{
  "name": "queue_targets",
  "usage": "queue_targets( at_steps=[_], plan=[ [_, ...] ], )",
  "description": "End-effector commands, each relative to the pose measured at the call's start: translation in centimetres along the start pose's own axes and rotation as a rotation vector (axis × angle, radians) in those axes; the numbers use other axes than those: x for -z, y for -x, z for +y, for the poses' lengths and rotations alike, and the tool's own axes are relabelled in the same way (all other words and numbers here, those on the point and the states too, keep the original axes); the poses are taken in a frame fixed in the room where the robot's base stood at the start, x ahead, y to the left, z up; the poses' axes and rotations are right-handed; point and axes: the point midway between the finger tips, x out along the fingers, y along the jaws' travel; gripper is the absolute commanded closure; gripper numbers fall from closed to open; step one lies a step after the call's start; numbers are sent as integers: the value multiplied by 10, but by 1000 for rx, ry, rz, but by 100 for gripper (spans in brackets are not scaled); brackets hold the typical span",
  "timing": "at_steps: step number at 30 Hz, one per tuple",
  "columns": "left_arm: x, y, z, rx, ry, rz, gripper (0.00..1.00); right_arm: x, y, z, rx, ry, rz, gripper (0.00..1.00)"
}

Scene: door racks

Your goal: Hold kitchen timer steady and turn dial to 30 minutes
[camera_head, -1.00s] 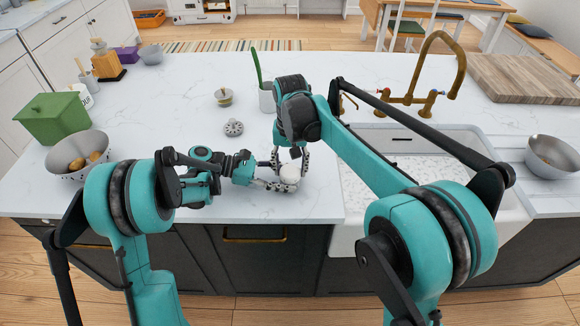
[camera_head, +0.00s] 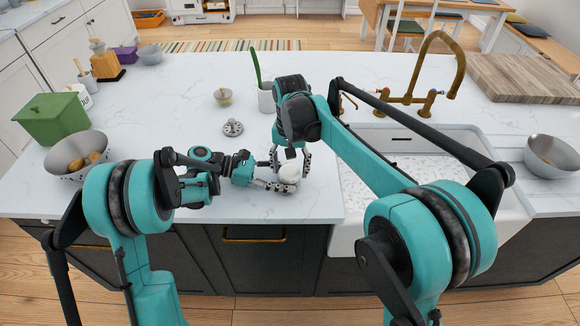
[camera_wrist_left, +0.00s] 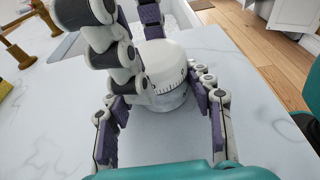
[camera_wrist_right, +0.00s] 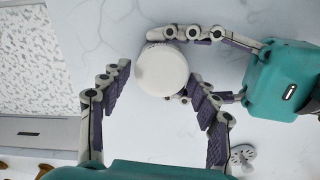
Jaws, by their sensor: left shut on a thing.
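The kitchen timer (camera_head: 290,172) is a round white piece near the counter's front edge. In the left wrist view its white top (camera_wrist_left: 166,62) has a rim of dark scale marks; I cannot read the setting. My left gripper (camera_head: 281,178) comes in from the left and is shut on the timer's lower body. My right gripper (camera_head: 291,158) points down from above. In the right wrist view its fingers (camera_wrist_right: 158,82) are spread on two sides of the round top (camera_wrist_right: 162,70), with a visible gap at the left finger.
A white cup (camera_head: 266,98) holds a green-handled utensil. The sink (camera_head: 400,160) lies right of the timer. A potato bowl (camera_head: 66,166) and green box (camera_head: 52,118) stand at left.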

Motion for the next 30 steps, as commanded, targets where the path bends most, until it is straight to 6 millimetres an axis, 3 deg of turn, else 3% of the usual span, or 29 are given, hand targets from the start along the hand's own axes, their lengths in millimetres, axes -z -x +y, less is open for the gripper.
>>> queue_targets(
  at_steps=[8, 21, 30],
  plan=[
    [0, 0, 0, 0, 0, 0, 64, 0, 7, 0, 0, 1, -1, 39],
    [0, 0, 0, 0, 0, 0, 64, 0, 93, 0, 0, 0, -1, 39],
    [0, 0, 0, 0, 0, 0, 64, 0, 120, 0, 0, 0, -1, 39]
  ],
)
